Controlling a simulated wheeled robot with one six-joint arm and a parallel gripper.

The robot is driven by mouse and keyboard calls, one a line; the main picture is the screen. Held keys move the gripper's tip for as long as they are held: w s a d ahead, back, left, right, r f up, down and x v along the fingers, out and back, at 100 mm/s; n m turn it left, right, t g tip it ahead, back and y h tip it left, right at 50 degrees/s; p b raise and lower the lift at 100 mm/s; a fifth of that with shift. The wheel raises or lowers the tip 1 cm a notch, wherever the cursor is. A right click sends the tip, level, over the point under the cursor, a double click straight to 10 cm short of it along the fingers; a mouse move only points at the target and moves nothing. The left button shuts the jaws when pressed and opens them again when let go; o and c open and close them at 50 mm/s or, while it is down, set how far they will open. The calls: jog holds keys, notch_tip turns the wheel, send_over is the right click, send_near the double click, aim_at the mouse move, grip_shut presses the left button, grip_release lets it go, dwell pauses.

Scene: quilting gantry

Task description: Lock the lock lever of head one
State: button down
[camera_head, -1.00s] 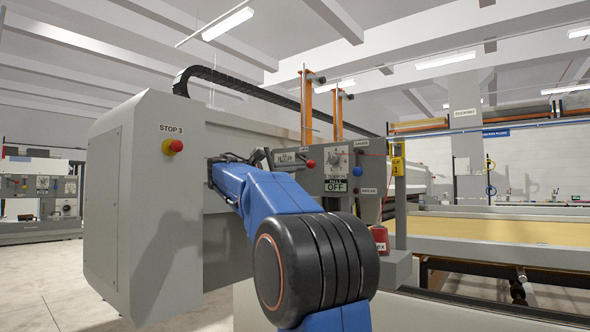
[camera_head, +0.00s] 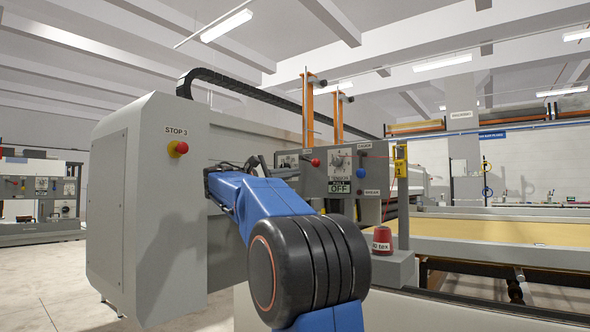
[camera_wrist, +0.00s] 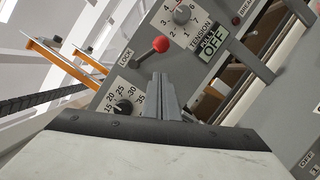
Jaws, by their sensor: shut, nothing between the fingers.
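The lock lever has a red ball knob (camera_wrist: 160,44) on a short thin stem, beside the word LOCK on the grey control panel (camera_wrist: 205,85). In the head view the red knob (camera_head: 315,162) stands at the panel's left part. My gripper (camera_wrist: 161,76) is shut and empty. In the wrist view its fingertips lie just below the red knob, with a small gap in the picture; I cannot tell the depth between them.
Near the lever are a numbered dial (camera_wrist: 123,107), the tension knob (camera_wrist: 182,15) and an OFF sign (camera_wrist: 214,40). A red emergency-stop button (camera_head: 178,149) sits on the grey cabinet (camera_head: 150,220) at left.

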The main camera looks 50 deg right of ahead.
jog(key=v, duration=0.9)
jog(key=shift+a, duration=0.45)
jog(key=shift+f, duration=0.1)
